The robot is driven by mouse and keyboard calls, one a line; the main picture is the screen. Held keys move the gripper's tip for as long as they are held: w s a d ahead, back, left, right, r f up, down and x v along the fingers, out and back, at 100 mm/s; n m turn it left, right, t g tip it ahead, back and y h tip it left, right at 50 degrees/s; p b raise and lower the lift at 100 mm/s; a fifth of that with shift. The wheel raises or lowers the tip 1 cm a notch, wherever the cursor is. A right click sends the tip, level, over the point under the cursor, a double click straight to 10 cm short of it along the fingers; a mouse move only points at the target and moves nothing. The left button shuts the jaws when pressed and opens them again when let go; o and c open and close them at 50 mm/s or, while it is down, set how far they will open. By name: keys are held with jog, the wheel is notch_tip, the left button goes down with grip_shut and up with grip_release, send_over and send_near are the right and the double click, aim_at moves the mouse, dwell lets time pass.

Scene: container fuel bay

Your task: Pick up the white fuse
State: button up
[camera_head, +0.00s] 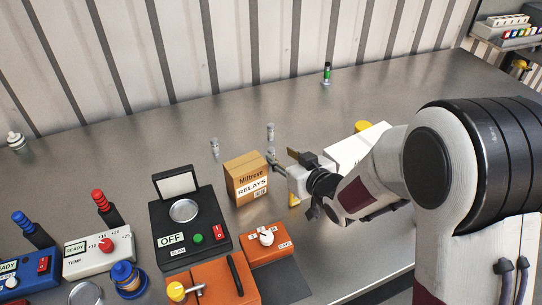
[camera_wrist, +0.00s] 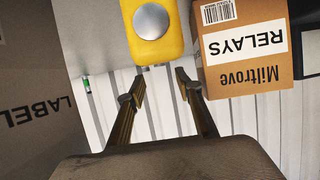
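My gripper (camera_head: 279,160) is beside the relays box, above the bench. In the wrist view its two fingers (camera_wrist: 160,80) are apart, with nothing between them. I cannot pick out the white fuse for certain. Two small pale upright cylinders stand behind the relays box, one to the left (camera_head: 214,148) and one farther back (camera_head: 270,132); they are too small to identify. A green-banded cylinder (camera_head: 327,74) stands near the wall, and a small green and white piece shows in the wrist view (camera_wrist: 87,85).
The relays box (camera_head: 246,178) is close to my gripper, also in the wrist view (camera_wrist: 243,45). A yellow item with a silver disc (camera_wrist: 151,22) is beyond the fingers. A LABEL box (camera_wrist: 30,90) is at left. A black scale (camera_head: 190,230) and orange units (camera_head: 270,244) stand in front.

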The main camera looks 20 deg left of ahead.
aim_at(272, 151)
jog(key=shift+w+a+f, duration=0.25)
jog(key=shift+w+a, duration=0.1)
jog(key=shift+a, duration=0.05)
jog(key=shift+f+x, duration=0.2)
jog(key=shift+x, duration=2.3)
grip_shut()
